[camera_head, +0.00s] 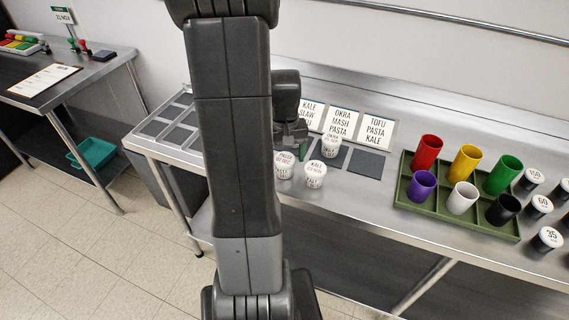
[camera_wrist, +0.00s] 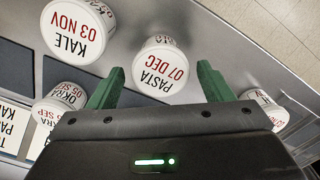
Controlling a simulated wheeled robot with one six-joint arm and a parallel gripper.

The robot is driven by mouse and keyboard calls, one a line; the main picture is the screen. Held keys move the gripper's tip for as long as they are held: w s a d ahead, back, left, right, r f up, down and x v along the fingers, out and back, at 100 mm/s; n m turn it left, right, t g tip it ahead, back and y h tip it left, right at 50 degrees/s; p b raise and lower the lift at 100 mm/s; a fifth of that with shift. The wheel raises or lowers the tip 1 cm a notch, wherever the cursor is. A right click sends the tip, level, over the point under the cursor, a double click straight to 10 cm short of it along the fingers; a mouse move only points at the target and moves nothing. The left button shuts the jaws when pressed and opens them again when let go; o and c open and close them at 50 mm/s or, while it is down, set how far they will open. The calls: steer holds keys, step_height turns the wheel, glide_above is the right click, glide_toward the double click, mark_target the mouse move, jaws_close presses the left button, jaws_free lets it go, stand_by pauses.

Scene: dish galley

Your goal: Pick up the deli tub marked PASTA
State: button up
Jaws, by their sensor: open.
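The deli tub marked PASTA (camera_wrist: 160,68) is white with a round lid reading PASTA 07 DEC in the wrist view. In the head view it appears to be the left tub (camera_head: 284,166) of the front pair, partly hidden by my arm. My gripper (camera_wrist: 158,88) is open and empty, its green fingers apart on either side of the tub's near edge in the wrist picture. Whether the fingers are down at tub height cannot be told. In the head view my gripper (camera_head: 296,146) is above and just behind the tub, largely hidden.
A KALE tub (camera_wrist: 78,28) stands close beside it, and an OKRA tub (camera_wrist: 62,103) behind. Another tub (camera_wrist: 268,108) is partly hidden by my gripper. Menu cards (camera_head: 341,122) stand at the back. A green tray (camera_head: 456,220) of coloured cups is right; dark mats (camera_head: 366,163) lie between.

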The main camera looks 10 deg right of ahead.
steer(key=shift+f, duration=0.8)
steer(key=shift+c, duration=0.4)
